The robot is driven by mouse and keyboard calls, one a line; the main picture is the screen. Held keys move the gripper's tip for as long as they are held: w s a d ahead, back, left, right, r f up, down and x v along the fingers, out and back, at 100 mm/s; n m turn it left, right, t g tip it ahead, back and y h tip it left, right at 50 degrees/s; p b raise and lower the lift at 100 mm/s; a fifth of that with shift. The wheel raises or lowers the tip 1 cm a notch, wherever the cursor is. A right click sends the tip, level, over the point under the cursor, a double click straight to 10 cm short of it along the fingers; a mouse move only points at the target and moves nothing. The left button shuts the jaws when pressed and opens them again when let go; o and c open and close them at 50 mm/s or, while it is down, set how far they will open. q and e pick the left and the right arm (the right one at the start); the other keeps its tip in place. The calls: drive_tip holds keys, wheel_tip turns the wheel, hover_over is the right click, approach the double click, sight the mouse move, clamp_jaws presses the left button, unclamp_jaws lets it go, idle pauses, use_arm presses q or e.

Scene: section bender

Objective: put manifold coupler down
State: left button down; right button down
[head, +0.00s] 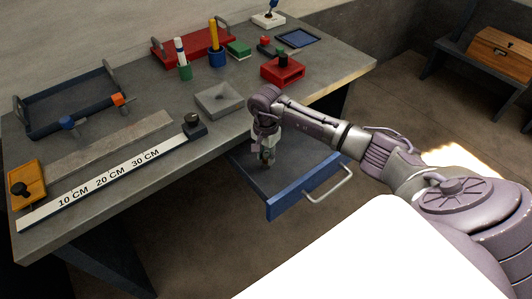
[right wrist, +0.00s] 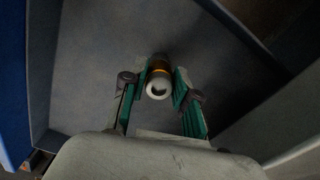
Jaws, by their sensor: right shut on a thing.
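The manifold coupler (right wrist: 159,78) is a small cylinder with a white ring end and a brass-coloured band. My right gripper (right wrist: 160,88) is shut on it, one finger on each side. In the head view my right gripper (head: 267,158) points down into the open blue drawer (head: 302,190) under the table. The coupler is too small in the head view to make out clearly. In the right wrist view the drawer's grey floor (right wrist: 105,50) lies beyond the coupler; I cannot tell if they touch. My left gripper is not in view.
The drawer's handle (head: 330,186) sticks out in front. The drawer floor around the coupler looks clear.

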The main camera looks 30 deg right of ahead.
sight(266, 154)
drive_tip(key=shift+f+b, duration=0.2)
drive_tip(key=shift+b, duration=0.1)
drive_tip(key=c, duration=0.9)
unclamp_jaws()
drive_tip(key=shift+o, duration=0.2)
drive_tip(key=shift+r, duration=0.2)
drive_tip(key=shift+w+r, duration=0.1)
drive_tip(key=shift+r, duration=0.1)
wheel_tip(266, 154, up, 12)
drive_tip(key=b, duration=0.1)
drive_tip(key=shift+f, duration=0.15)
